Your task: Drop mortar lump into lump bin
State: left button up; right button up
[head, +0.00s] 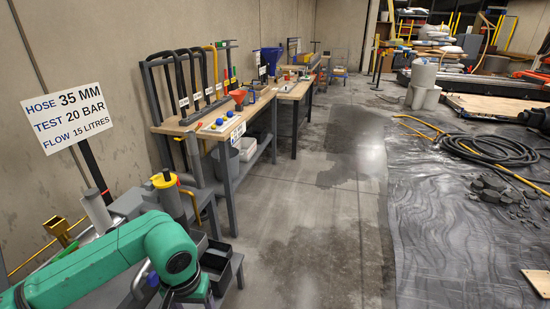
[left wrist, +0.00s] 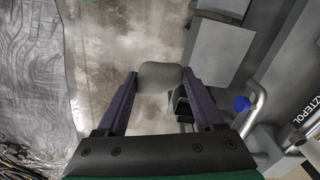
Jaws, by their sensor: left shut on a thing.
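In the left wrist view my left gripper (left wrist: 160,83) is shut on a rounded grey mortar lump (left wrist: 160,77), held between its fingertips above the floor. The lump does not show in the head view, where only the wrist end of my green left arm shows at the bottom edge and the fingertips are cut off. A small black open box, perhaps the lump bin (left wrist: 181,105), is beside the lump and partly hidden by the right finger. Black open boxes (head: 222,266) also show just right of my wrist in the head view. My right gripper is not in view.
A workbench (head: 243,117) with tools runs along the left wall. A sign (head: 65,113) stands at the left. A grey tube frame with a blue knob (left wrist: 241,104) is right of the gripper. The concrete floor (head: 310,220) is clear; a hose coil (head: 490,148) lies on black sheeting.

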aim_at(191, 307)
pick_arm(q)
notch_tip(191, 307, up, 4)
jog(key=p, duration=0.4)
jog(key=shift+a+r, duration=0.1)
jog(key=shift+s+p, duration=0.15)
jog(key=shift+p, duration=0.4)
jog(key=shift+f, duration=0.4)
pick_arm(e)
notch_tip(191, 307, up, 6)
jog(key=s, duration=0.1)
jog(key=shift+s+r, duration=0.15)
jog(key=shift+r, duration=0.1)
